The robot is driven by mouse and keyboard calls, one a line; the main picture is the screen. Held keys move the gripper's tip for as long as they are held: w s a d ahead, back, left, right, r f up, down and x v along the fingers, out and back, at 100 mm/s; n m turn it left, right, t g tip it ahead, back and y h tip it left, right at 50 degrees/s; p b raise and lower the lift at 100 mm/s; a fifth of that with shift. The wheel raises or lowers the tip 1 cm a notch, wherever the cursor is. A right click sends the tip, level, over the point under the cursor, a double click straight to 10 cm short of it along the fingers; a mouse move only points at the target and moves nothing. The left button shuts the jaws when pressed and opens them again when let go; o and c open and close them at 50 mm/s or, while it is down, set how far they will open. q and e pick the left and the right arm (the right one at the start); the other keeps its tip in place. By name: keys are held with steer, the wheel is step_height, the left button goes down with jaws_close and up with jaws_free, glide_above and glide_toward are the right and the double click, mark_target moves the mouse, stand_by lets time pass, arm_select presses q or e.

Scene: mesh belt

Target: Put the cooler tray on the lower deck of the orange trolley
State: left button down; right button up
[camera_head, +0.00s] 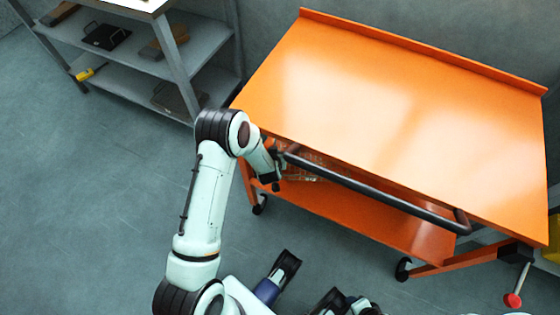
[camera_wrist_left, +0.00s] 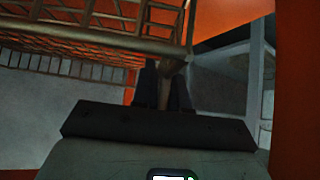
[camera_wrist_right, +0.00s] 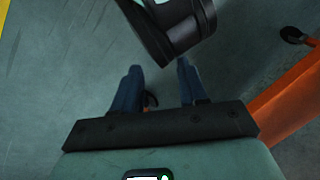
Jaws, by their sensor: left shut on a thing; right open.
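The orange trolley (camera_head: 390,95) stands at the right in the head view, with its lower deck (camera_head: 390,225) showing below the top one. The cooler tray (camera_head: 308,172), a brownish wire-mesh tray, shows partly between the decks. The top deck and black handle hide much of it. My left gripper (camera_head: 277,178) is at the trolley's near left side, shut on the tray's edge. In the left wrist view, the tray's mesh (camera_wrist_left: 95,42) spreads up and left from the fingers (camera_wrist_left: 165,85). I cannot tell whether the tray touches the lower deck. My right gripper (camera_wrist_right: 160,78) is open and empty above the floor.
The black handle bar (camera_head: 370,190) runs along the trolley's near side, close to my left arm. A red-knobbed lever (camera_head: 514,298) hangs at its right end. A grey shelf (camera_head: 195,50) with dark trays stands at the back left. The floor (camera_head: 90,220) at left is clear.

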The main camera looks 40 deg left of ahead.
arm_select(q)
step_height(320, 180, down, 5)
steer(key=shift+r+b, duration=0.1)
steer(key=shift+b, duration=0.5)
arm_select(e)
steer(key=shift+w+d+f+t, duration=0.2)
steer(key=shift+w+d+f, duration=0.15)
steer(key=shift+w, duration=0.25)
steer(key=shift+w+d+f+t, duration=0.25)
steer(key=shift+w+f, duration=0.2)
steer(key=shift+w, duration=0.15)
arm_select(q)
steer(key=shift+f, duration=0.3)
steer(key=c, duration=1.2)
jaws_free()
steer(key=shift+o, duration=0.2)
arm_select(e)
steer(key=shift+w+d+f+h, duration=0.1)
steer(key=shift+w+h, duration=0.05)
steer(key=shift+h, duration=0.15)
